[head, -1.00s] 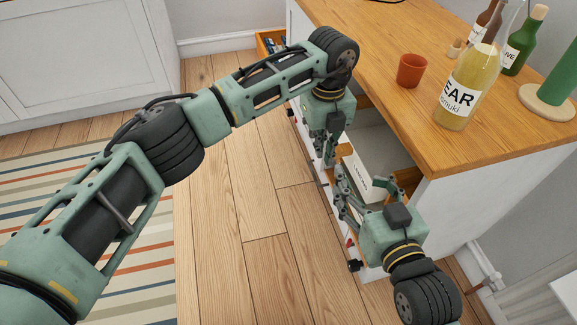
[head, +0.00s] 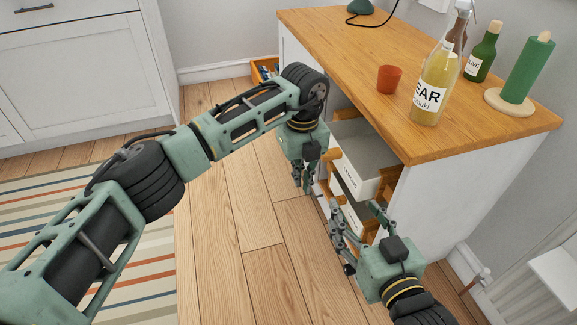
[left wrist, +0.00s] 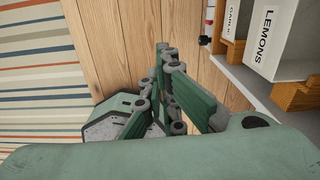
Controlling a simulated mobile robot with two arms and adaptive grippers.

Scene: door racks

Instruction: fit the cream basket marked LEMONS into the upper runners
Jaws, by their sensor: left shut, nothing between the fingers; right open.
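The cream basket marked LEMONS (head: 368,152) sits in the upper part of the cabinet's open side, between orange wooden runners (head: 388,183). Its lettered front faces out. The basket also shows in the left wrist view (left wrist: 283,38), above a wooden runner (left wrist: 296,97). How far back it sits on the runners is hard to tell. My left gripper (head: 303,182) is shut and empty, apart from the basket, to its left over the floor. Its fingers (left wrist: 165,85) show close together in the wrist view. My right gripper (head: 358,213) is open and empty, in front of and below the basket.
A second basket marked GARLIC (left wrist: 236,24) sits lower in the rack. The wooden worktop (head: 440,130) above carries a red cup (head: 389,79), a yellow bottle (head: 436,88), a green bottle (head: 482,52) and a green roll on a stand (head: 528,68). The floor (head: 240,220) is clear.

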